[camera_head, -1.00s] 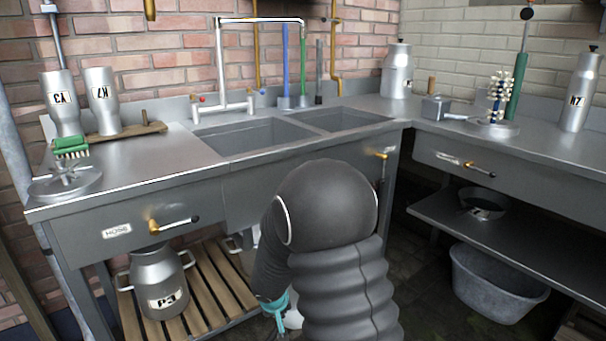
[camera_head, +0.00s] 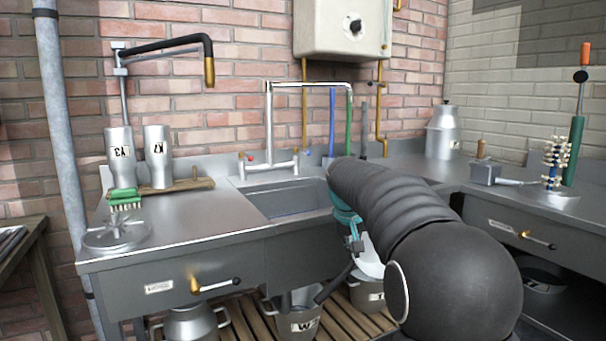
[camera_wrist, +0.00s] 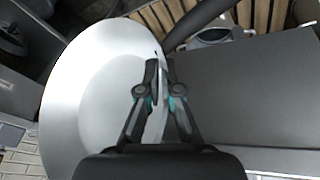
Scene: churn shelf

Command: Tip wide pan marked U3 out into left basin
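A wide, shiny metal pan (camera_wrist: 95,100) fills the left half of the wrist view. My gripper (camera_wrist: 160,78) has its two fingers closed on either side of the pan's rim. No U3 mark shows on the visible part of the pan. My arm hides the right basin.
The tap (camera_head: 270,120) stands behind the basin. Canisters (camera_head: 118,155), a green brush (camera_head: 125,197) and a round metal piece (camera_head: 117,233) occupy the left counter. Pots (camera_head: 300,315) stand on the slatted shelf below. The counter's middle left is clear.

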